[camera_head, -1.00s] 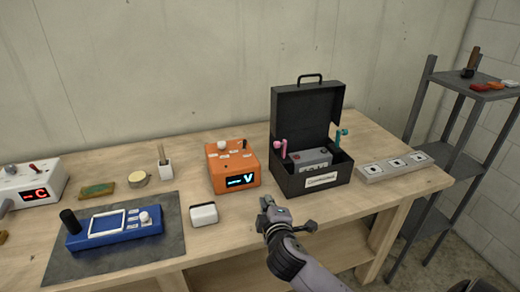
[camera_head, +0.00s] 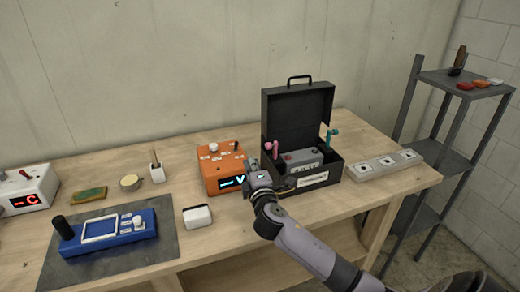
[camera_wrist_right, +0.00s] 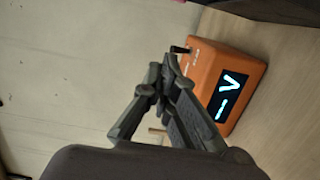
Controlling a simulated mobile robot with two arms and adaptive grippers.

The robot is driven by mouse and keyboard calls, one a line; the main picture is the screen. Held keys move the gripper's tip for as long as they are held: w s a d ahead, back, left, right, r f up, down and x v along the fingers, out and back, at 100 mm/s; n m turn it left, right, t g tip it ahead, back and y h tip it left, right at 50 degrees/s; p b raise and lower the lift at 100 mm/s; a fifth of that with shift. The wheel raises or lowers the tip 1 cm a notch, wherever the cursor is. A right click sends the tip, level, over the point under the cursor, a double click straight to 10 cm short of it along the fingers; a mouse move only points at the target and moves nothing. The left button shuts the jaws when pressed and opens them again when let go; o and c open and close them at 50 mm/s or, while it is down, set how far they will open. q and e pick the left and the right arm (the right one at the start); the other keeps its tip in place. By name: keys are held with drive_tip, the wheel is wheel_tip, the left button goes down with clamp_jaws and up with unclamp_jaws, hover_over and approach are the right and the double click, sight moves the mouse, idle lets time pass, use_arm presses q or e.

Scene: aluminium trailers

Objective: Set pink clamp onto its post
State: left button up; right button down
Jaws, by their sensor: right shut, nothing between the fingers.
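The pink clamp (camera_head: 268,148) sits at the left side of the open black case (camera_head: 305,186), beside the grey unit (camera_head: 303,161) inside it. A teal clamp (camera_head: 328,137) is at the case's right side. A small red spot, perhaps a post, shows on the unit's top left; I cannot make out posts clearly. My right gripper (camera_head: 256,167) is between the orange meter (camera_head: 214,178) and the case's front left, below the pink clamp in the picture. In the right wrist view its fingers (camera_wrist_right: 172,72) are together and empty, with the orange meter (camera_wrist_right: 212,72) behind. My left gripper is out of view.
A grey strip with square marks (camera_head: 385,166) lies right of the case. The case lid stands open at the back.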

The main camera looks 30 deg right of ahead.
drive_tip(key=w+d+p, duration=0.2)
drive_tip(key=w+d, duration=0.2)
drive_tip(key=d, duration=0.2)
drive_tip(key=shift+w, duration=0.15)
drive_tip(key=shift+w+a+f, duration=0.1)
